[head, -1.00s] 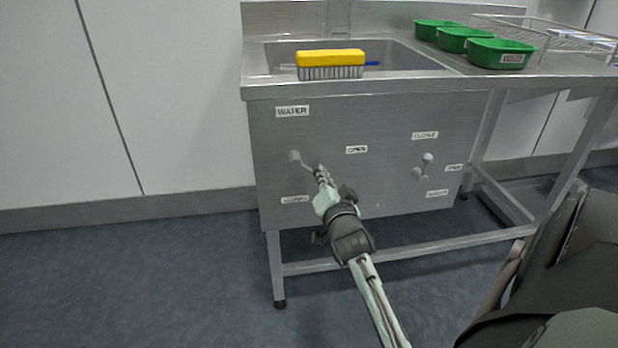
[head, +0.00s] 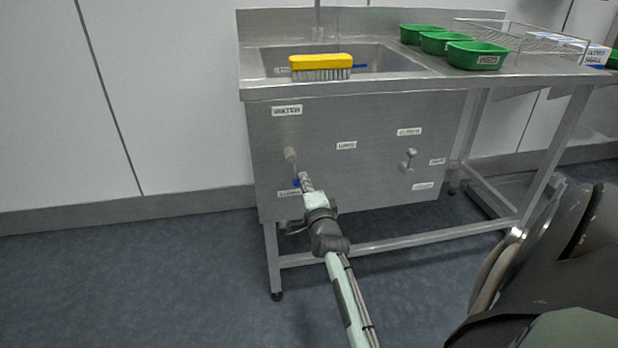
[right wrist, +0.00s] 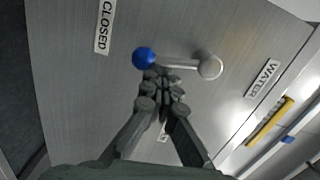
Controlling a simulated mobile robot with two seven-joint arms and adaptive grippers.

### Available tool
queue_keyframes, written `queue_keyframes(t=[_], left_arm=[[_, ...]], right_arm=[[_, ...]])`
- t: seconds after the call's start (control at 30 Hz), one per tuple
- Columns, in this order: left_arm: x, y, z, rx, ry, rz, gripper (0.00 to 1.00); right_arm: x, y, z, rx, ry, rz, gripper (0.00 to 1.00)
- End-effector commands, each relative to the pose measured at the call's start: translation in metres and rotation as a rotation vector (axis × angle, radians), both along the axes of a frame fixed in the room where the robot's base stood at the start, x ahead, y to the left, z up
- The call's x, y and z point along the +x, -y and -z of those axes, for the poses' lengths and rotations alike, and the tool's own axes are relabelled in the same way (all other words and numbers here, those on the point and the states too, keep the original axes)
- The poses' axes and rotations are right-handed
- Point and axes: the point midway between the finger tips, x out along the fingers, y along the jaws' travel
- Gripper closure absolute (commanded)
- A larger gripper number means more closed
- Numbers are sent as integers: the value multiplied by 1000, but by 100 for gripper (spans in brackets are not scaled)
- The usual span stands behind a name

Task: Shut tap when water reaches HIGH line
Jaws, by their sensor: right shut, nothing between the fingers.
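The water tap lever (head: 291,160) is on the steel front panel below the WATER label (head: 286,110). Its blue knob (head: 296,183) hangs below the pivot, just above the CLOSED label (head: 289,194). The right wrist view also shows the blue knob (right wrist: 144,58) and the lever's arm. My right gripper (head: 305,178) is shut and empty, its fingertips (right wrist: 162,76) right beside the lever near the knob; I cannot tell whether they touch. The sink (head: 400,62) is above; its water level and a HIGH line are not visible. My left gripper is out of view.
A second lever (head: 409,160) is on the panel's right. Floor at left is clear.

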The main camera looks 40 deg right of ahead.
Motion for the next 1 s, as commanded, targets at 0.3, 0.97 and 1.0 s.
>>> queue_keyframes(t=[0.3, 0.97, 1.0], left_arm=[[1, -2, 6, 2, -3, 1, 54], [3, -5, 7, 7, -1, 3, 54], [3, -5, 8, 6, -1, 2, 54]], right_arm=[[4, -6, 2, 95, 59, -1, 100], [4, -5, 2, 96, 60, -1, 100], [3, -4, 2, 80, 50, 0, 100]])
